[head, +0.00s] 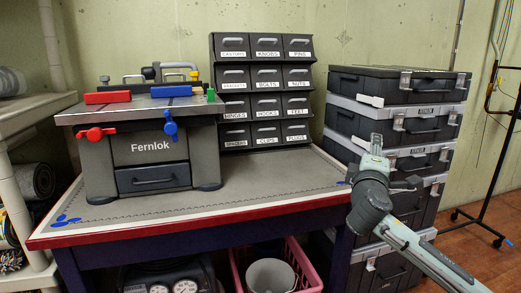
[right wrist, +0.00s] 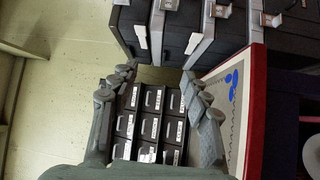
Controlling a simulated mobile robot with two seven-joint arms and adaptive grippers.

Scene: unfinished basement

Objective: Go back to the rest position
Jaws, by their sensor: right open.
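My right gripper (head: 393,162) is raised in front of the stacked toolboxes, past the right end of the workbench (head: 250,200). In the right wrist view my right gripper (right wrist: 159,76) has its two fingers spread apart with nothing between them. The drawer cabinet (right wrist: 150,115) shows behind the gap, at a distance. My left gripper is not in view.
A grey Fernlok bench unit (head: 150,150) stands on the bench's left side. The labelled drawer cabinet (head: 264,90) stands at the back. Stacked black toolboxes (head: 400,85) rise right of the bench. A pink basket (head: 305,270) sits below. The bench's middle is clear.

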